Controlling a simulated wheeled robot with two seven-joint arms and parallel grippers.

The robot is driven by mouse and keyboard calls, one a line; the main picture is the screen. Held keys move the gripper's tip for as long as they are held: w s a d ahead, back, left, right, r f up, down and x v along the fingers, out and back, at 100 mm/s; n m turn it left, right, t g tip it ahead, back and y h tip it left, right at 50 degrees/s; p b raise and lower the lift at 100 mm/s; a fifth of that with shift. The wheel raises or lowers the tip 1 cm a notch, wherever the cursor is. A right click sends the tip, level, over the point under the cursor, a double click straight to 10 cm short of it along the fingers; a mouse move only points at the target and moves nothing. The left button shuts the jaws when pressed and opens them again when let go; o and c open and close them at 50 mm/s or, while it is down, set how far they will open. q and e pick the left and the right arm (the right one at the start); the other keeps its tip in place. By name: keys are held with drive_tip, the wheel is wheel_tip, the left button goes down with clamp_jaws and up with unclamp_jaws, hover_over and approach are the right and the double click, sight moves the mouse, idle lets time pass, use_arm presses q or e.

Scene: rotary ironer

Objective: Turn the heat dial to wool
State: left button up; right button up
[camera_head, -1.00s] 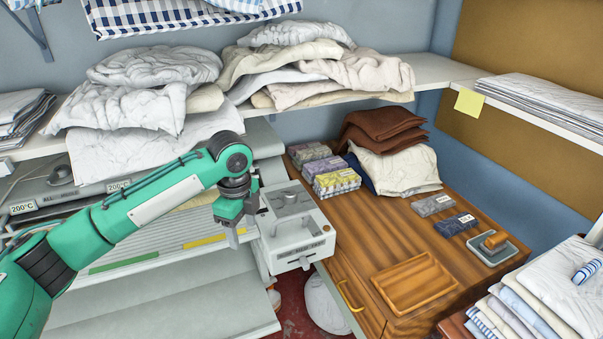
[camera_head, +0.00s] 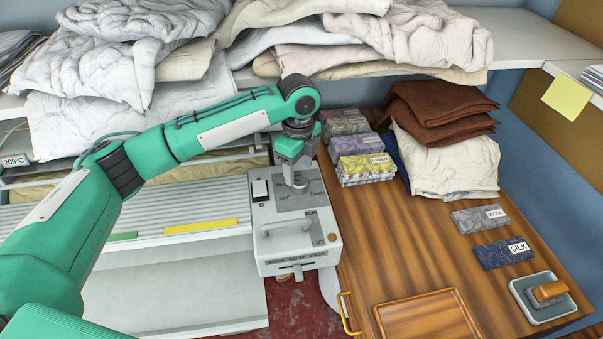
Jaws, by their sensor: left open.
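The ironer's control box (camera_head: 296,257) stands at the right end of the machine, with a grey sloping top panel. The heat dial (camera_head: 299,181) is on that panel, partly hidden by my left gripper (camera_head: 294,172). The gripper points down over the dial with its jaws open. I cannot tell whether the fingers touch the dial or are around it. The dial's pointer and most of its markings are covered or too small to read. My right gripper is not in view.
A white rocker switch (camera_head: 260,189) is left of the dial, and a lever (camera_head: 298,272) sticks out of the box's front. The wooden cabinet (camera_head: 400,250) at right holds cloth stacks, labelled packets and a tray (camera_head: 425,318).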

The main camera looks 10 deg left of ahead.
sight(299, 181)
use_arm(q)
wheel_tip(299, 181, down, 4)
drive_tip(key=shift+f, duration=0.1)
